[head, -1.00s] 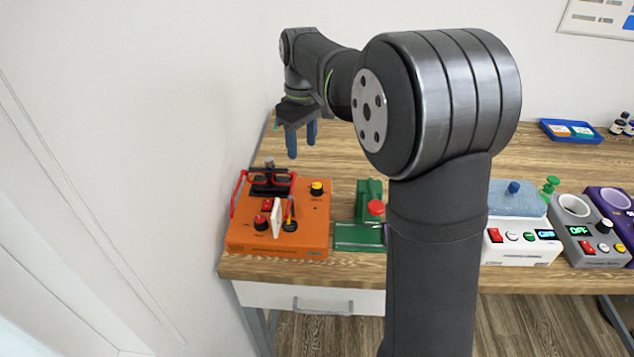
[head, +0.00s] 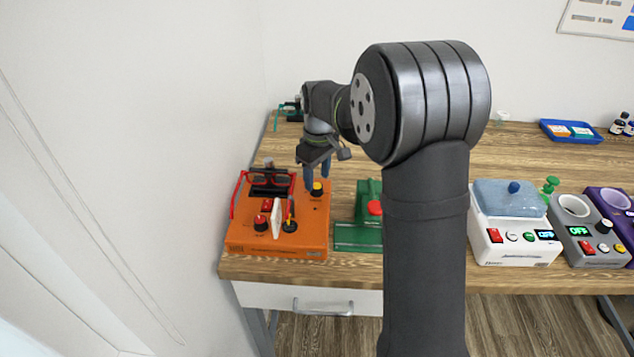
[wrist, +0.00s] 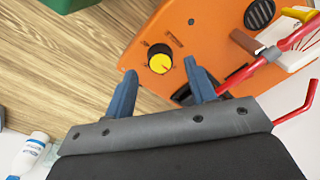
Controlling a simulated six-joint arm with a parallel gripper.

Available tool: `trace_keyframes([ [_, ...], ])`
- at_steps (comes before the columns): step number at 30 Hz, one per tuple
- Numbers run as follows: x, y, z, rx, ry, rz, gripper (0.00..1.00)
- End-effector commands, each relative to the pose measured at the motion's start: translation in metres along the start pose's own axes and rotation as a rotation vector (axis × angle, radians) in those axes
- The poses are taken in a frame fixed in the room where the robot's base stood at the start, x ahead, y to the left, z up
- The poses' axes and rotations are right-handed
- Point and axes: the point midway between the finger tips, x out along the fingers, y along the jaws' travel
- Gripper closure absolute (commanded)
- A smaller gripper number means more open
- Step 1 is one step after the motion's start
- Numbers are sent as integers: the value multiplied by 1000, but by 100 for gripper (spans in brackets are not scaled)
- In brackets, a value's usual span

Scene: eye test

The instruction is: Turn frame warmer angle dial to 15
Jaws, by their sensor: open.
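The orange frame warmer (head: 310,236) stands at the left front of the table. A dial with a yellow cap and dark base (head: 317,189) sits at its back right corner; it also shows in the wrist view (wrist: 160,60), with a dark pointer mark on the cap. The labels are too small to read, so I cannot confirm that this is the angle dial or read its setting. My gripper (wrist: 160,69) is open and empty, its blue fingers pointing at this dial. In the wrist view the dial appears between the fingertips; contact cannot be told.
A white bottle (wrist: 32,150) shows in the wrist view.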

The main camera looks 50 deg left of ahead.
Motion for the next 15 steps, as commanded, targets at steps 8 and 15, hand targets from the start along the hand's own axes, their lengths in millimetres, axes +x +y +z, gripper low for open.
trace_keyframes([
  [8,26,0,0,0,0,0,49],
  [15,28,0,0,0,0,0,49],
])
